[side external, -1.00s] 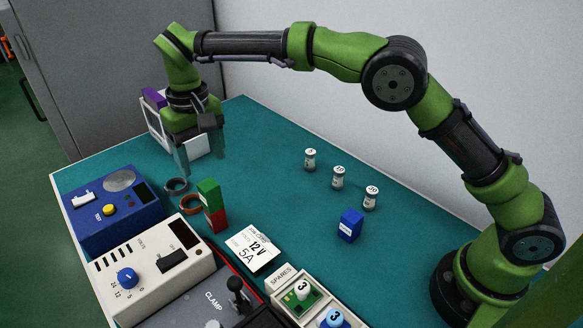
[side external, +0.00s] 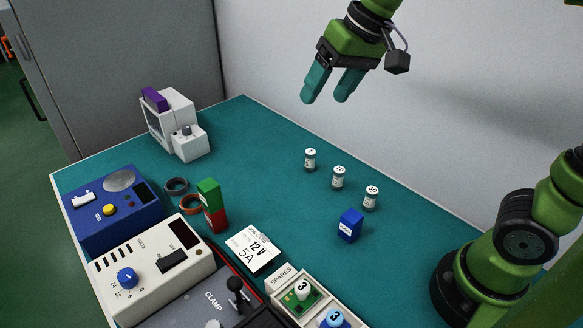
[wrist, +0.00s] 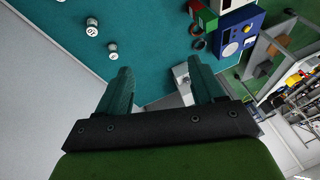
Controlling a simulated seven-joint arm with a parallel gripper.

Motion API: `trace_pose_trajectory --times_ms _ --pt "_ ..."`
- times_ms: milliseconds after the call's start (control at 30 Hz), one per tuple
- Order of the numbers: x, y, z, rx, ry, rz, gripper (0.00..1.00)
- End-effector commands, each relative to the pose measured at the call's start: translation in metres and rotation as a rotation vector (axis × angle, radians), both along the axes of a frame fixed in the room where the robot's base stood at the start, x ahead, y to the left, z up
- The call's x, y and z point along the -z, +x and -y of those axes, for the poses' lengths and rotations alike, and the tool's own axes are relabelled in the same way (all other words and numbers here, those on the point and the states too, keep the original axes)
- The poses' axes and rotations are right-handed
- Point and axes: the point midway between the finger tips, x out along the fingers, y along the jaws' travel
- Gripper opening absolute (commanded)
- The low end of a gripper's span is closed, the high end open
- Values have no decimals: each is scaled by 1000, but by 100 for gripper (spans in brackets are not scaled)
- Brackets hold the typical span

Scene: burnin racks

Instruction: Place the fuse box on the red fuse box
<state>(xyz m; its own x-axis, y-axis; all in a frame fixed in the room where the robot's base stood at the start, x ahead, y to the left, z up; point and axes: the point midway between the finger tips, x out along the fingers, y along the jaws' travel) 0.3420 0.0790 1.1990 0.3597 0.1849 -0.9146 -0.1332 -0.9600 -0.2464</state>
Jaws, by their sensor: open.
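A red fuse box (side external: 216,220) stands on the teal mat, left of the middle in the side view. A blue fuse box (side external: 350,226) stands apart on the right part of the mat. A purple box (side external: 155,99) lies on top of the white machine (side external: 190,143) at the back left. My gripper (side external: 326,95) is open and empty, high above the back of the mat and apart from every box. Its two teal fingers also show in the wrist view (wrist: 160,68).
Three small numbered cylinders, the middle one (side external: 339,178) among them, stand at the right. Two rings (side external: 176,186) lie beside the blue instrument (side external: 112,208). A white control unit (side external: 150,268), a label card (side external: 253,249) and a spares tray (side external: 272,284) fill the front. The mat's middle is clear.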

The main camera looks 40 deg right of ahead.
Motion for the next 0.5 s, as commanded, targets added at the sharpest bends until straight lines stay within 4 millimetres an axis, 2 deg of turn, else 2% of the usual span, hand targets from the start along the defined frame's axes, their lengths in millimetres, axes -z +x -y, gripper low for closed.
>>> trace_pose_trajectory --times_ms 33,200,333,500 --pt "4 -21 11 28 14 37 68" --pt "31 -73 33 110 53 144 68" --pt "51 -95 42 154 67 198 68" --pt "62 -106 46 178 73 226 68"
